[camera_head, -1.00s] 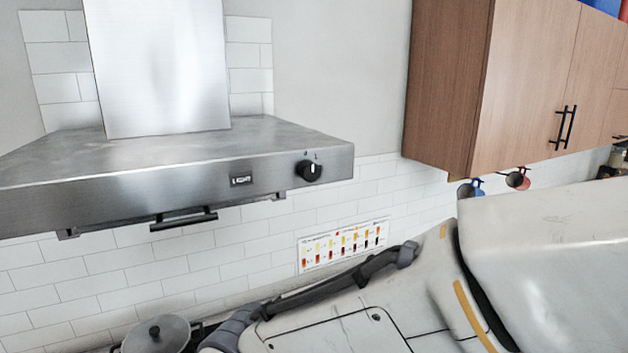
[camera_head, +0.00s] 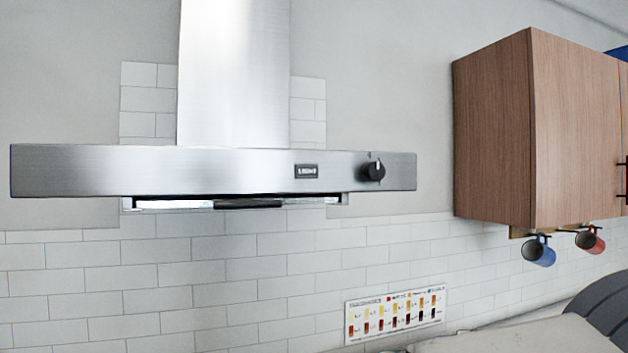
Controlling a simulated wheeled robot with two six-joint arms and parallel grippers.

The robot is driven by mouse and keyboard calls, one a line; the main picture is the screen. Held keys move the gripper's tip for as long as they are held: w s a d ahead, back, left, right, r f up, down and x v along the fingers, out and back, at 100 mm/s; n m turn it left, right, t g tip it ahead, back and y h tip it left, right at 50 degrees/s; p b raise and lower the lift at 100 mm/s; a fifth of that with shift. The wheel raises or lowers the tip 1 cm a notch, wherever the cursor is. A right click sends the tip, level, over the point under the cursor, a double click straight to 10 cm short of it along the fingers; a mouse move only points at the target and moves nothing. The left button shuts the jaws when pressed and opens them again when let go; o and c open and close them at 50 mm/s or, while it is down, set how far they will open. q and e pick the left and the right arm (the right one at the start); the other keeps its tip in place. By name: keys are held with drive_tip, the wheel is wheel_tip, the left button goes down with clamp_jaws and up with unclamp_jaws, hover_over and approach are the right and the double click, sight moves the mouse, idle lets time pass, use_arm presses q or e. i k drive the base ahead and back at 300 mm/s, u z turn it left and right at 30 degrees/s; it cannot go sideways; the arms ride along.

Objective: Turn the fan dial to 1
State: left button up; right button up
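The fan dial (camera_head: 373,171) is a round black knob with a white mark near its top. It sits at the right end of the range hood's steel front panel (camera_head: 130,171). Small print above the dial is too small to read. A light switch (camera_head: 306,171) is to the left of the dial on the same panel. Neither gripper is in view, and nothing touches the dial.
A wooden wall cabinet (camera_head: 492,130) is right of the hood, with a blue mug (camera_head: 539,251) and a red mug (camera_head: 590,240) hanging beneath. A colour chart (camera_head: 395,314) is on the white tiles. The space before the dial is clear.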

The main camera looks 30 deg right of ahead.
sight(372, 171)
drive_tip(key=u, duration=1.3)
drive_tip(key=k, duration=1)
drive_tip(key=z, duration=1.75)
